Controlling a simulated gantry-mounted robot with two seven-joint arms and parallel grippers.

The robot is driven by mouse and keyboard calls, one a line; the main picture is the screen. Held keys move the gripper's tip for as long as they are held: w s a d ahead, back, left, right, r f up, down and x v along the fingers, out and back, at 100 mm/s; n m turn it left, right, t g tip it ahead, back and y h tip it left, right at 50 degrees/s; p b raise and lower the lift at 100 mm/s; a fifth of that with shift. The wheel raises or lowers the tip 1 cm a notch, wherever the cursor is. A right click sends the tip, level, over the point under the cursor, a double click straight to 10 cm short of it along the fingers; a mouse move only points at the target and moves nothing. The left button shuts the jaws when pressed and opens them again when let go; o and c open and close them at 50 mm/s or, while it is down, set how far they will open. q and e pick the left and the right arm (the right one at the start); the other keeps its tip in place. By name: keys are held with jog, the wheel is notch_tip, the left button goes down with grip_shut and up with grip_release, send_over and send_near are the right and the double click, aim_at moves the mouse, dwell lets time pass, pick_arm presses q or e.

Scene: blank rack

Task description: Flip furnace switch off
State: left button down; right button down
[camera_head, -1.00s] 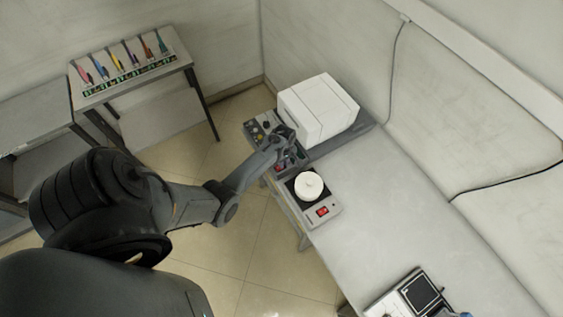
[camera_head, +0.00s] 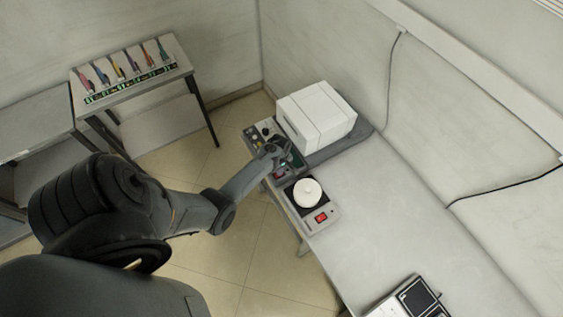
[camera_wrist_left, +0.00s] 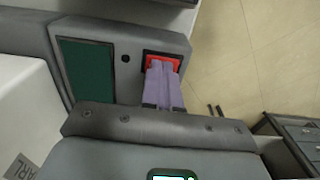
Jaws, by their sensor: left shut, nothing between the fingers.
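The furnace is a white box (camera_head: 318,112) on a grey base with a control panel (camera_head: 258,138) along its front, at the back end of the bench. In the left wrist view the panel shows a dark green screen (camera_wrist_left: 85,70) and a red switch (camera_wrist_left: 162,58) in a dark frame. My left gripper (camera_wrist_left: 161,68) is shut and empty, its lilac fingertips over the lower part of the red switch; contact cannot be told. In the head view the left gripper (camera_head: 283,158) is at the panel, partly hiding it. The switch's position is unclear. My right gripper is out of view.
A hot plate (camera_head: 329,216) with a round white top (camera_head: 308,192) and its own red switch stands close by the furnace. A device (camera_head: 415,297) lies at the bench's near end. The bench between is clear. A small table (camera_head: 140,88) holds several coloured tools.

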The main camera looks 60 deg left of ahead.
pick_arm(q)
jog(key=shift+s+r+p, duration=0.1)
jog(key=shift+s+p, duration=0.2)
jog(key=shift+s, duration=0.15)
jog(key=r+p, duration=0.2)
jog(key=w+r+p, duration=0.1)
jog(key=r+p, duration=0.1)
jog(key=shift+w+r, duration=0.2)
jog(key=shift+r, duration=0.15)
notch_tip(320, 180, up, 9)
jog(key=shift+b, duration=0.35)
